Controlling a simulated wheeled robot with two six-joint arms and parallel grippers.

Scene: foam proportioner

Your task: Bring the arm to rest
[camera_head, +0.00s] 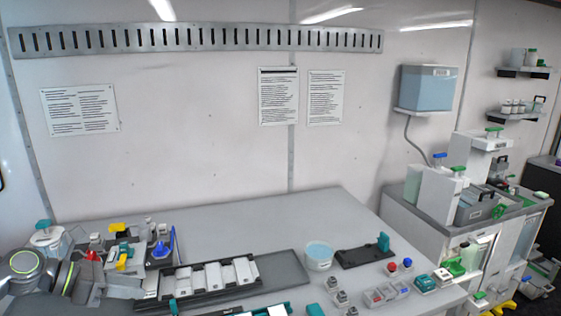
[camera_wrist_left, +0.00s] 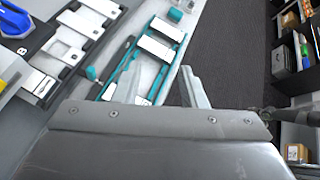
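My left arm (camera_head: 25,264) comes in at the lower left of the head view, over the front left of the bench. In the left wrist view, the two fingers of my left gripper (camera_wrist_left: 161,72) stand apart, and I see nothing held between them. They are above the bench's front edge, beside a teal-edged rack with white pieces. How far they are above it I cannot tell. My right arm and gripper are in neither view.
A black tray with white blocks (camera_head: 205,278) lies on the grey bench (camera_head: 315,214). A tub (camera_head: 319,254), a black holder (camera_head: 362,256) and small capped containers (camera_head: 392,268) stand to the right. The back middle of the bench is clear. Dark floor (camera_wrist_left: 236,48) lies beyond its edge.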

